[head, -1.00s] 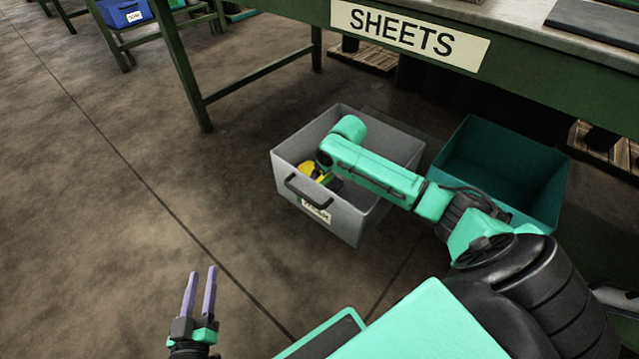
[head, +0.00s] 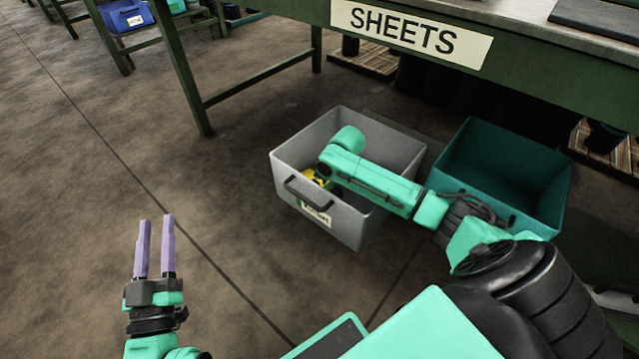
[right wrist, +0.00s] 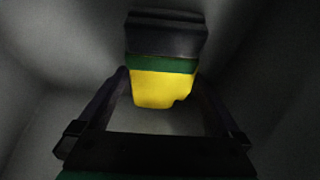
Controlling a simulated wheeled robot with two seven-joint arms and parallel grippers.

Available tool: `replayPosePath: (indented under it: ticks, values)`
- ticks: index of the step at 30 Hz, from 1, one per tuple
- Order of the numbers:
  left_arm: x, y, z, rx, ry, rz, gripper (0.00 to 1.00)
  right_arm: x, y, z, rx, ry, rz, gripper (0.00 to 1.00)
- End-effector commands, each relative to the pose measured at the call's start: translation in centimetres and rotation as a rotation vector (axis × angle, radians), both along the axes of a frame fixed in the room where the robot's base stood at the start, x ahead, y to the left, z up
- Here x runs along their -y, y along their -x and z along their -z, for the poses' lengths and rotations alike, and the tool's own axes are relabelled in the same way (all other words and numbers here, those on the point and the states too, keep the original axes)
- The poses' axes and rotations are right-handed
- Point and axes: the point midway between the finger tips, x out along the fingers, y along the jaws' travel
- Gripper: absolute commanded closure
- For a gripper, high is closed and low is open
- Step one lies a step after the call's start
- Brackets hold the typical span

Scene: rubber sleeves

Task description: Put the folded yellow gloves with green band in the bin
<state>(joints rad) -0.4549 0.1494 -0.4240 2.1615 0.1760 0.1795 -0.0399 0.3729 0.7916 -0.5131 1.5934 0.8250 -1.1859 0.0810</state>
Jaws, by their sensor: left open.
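The folded yellow gloves with a green band (right wrist: 163,88) lie in front of my right gripper (right wrist: 165,78) in the right wrist view, with a dark part beyond the band. Its fingers are apart, one on each side of the gloves, with narrow gaps beside the yellow part. In the head view the right arm reaches down into the grey bin (head: 350,222). A bit of the yellow gloves (head: 313,177) shows inside it, and the arm hides the right gripper. My left gripper (head: 155,222) is open and empty above the floor at the lower left.
A teal bin (head: 462,160) stands right of the grey bin, partly behind my arm. A green table (head: 520,80) with a SHEETS sign (head: 410,33) stands behind them. A blue bin (head: 127,17) sits on a far rack. The floor at left is clear.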

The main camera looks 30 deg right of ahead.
Motion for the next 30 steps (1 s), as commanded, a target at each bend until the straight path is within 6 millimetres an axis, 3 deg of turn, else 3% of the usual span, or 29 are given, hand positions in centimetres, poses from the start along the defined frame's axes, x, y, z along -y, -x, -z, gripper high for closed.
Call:
replayPosePath:
  ticks: [12,21,30]
  values:
    - [0.1,0.1,0.3,-0.022,0.001,0.005,0.56,0.1,0.2,-0.6,-0.001,0.000,0.001,0.00]
    - [0.7,2.4,7.6,-0.228,-0.040,0.035,0.56,0.2,0.5,-1.5,-0.001,0.000,0.001,0.00]
    - [1.1,5.2,12.6,-0.388,-0.058,0.059,0.56,0.3,0.9,-2.4,0.000,0.000,0.001,0.00]
